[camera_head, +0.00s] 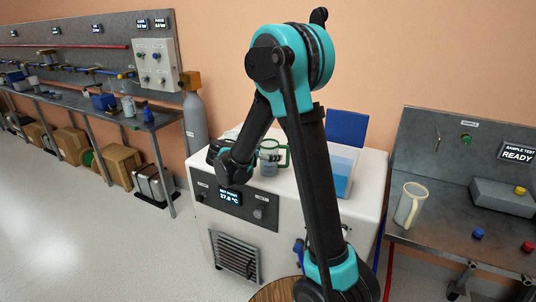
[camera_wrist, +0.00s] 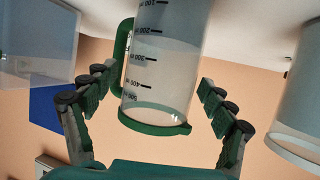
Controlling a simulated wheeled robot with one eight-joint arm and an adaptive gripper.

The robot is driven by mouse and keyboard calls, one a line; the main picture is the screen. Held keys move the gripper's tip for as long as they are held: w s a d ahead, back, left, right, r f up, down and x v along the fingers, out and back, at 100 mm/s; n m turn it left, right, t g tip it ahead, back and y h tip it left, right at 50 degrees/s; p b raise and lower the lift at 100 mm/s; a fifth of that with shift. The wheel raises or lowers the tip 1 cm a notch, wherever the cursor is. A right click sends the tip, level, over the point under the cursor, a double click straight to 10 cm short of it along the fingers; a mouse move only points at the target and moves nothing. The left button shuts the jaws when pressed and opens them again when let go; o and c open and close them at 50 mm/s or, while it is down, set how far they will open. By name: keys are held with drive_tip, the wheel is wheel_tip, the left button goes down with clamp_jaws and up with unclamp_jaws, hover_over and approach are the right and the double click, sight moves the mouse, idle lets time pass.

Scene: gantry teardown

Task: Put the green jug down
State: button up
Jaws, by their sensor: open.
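The green jug (camera_head: 268,167) is a clear measuring jug with a green handle and rim, standing on the white machine's top (camera_head: 366,188). In the wrist view, which is upside down, the jug (camera_wrist: 162,72) fills the middle with its printed scale showing. My gripper (camera_wrist: 157,82) is open, with one finger on each side of the jug and visible gaps to its body. The green handle is on the left in that view, close to the left finger. In the head view my gripper (camera_head: 262,156) is at the jug, partly hidden by my arm.
A clear container with blue contents (camera_head: 342,172) stands right of the jug on the machine. Another translucent vessel (camera_wrist: 302,95) is near, at the wrist view's right edge. A cream-handled jug (camera_head: 408,205) stands on the right bench (camera_head: 440,236). A grey gas cylinder (camera_head: 195,122) stands left.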

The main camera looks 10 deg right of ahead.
drive_tip(key=v, duration=1.2)
drive_tip(key=s+d+f+n+g+y, duration=0.2)
drive_tip(key=s+d+f, duration=0.15)
drive_tip(key=d, duration=0.25)
drive_tip(key=s+d+f+n+g+y, duration=0.1)
drive_tip(key=s+d+f+n+y, duration=0.1)
drive_tip(key=s+d+f, duration=0.3)
drive_tip(key=s+d+f+n+y, duration=0.1)
drive_tip(key=s+f+n+y, duration=0.2)
drive_tip(key=s, duration=0.4)
drive_tip(key=s+d+f+n+g+y, duration=0.1)
drive_tip(key=s+f+n+y, duration=0.2)
drive_tip(key=s, duration=0.5)
drive_tip(key=shift+f+y, duration=0.2)
drive_tip(key=shift+y, duration=0.2)
